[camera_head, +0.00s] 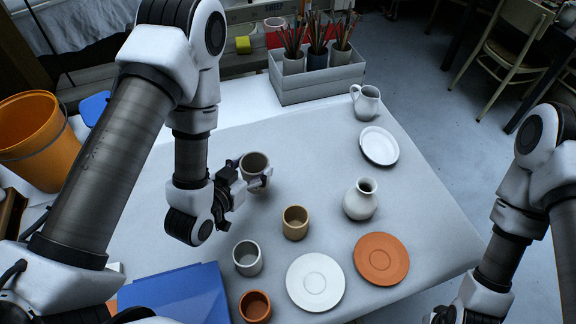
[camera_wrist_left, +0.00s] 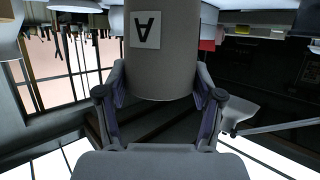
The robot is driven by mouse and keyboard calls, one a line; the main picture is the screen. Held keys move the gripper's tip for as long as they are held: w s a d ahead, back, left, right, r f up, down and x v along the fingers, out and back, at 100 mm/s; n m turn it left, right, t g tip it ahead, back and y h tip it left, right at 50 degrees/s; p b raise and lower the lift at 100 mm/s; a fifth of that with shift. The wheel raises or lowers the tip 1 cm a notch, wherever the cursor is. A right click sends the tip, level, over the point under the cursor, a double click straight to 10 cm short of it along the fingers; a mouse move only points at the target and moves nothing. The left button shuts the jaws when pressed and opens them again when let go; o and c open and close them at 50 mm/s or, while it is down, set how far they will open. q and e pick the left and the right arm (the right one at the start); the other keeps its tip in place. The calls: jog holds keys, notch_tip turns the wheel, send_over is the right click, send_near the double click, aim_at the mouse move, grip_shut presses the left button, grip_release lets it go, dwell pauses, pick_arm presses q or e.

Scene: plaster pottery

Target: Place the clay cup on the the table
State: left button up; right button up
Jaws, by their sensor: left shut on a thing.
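A grey-brown clay cup (camera_head: 255,168) is upright in my left gripper (camera_head: 262,180), over the back left part of the grey table (camera_head: 310,140). The fingers are shut on its sides. In the left wrist view the cup (camera_wrist_left: 160,60) fills the space between the fingers and bears a white label with an inverted letter A.
A tan cup (camera_head: 295,222), a white cup (camera_head: 248,258) and a terracotta cup (camera_head: 255,306) stand in front. A white plate (camera_head: 315,282), orange plate (camera_head: 381,259), vase (camera_head: 360,200), white oval plate (camera_head: 379,146) and jug (camera_head: 365,102) are rightward. A brush box (camera_head: 318,84) stands behind.

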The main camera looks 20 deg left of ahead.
aim_at(263, 160)
pick_arm(q)
jog(key=b+x, duration=0.2)
jog(key=b, duration=0.2)
jog(key=b+x, duration=0.3)
jog(key=b, duration=0.1)
jog(key=shift+w+d, duration=0.25)
jog(key=shift+d, duration=0.05)
jog(key=x, duration=0.2)
jog(key=p+x, duration=0.1)
jog(key=x, duration=0.2)
jog(key=p+x, duration=0.1)
jog(key=x, duration=0.2)
jog(key=shift+w+d+r, duration=0.15)
jog(key=shift+w+r, duration=0.05)
jog(key=shift+f, duration=0.3)
pick_arm(e)
notch_tip(263, 160, down, 8)
jog(key=shift+s+d, duration=0.15)
pick_arm(q)
jog(key=shift+f, duration=0.1)
jog(key=o, duration=1.3)
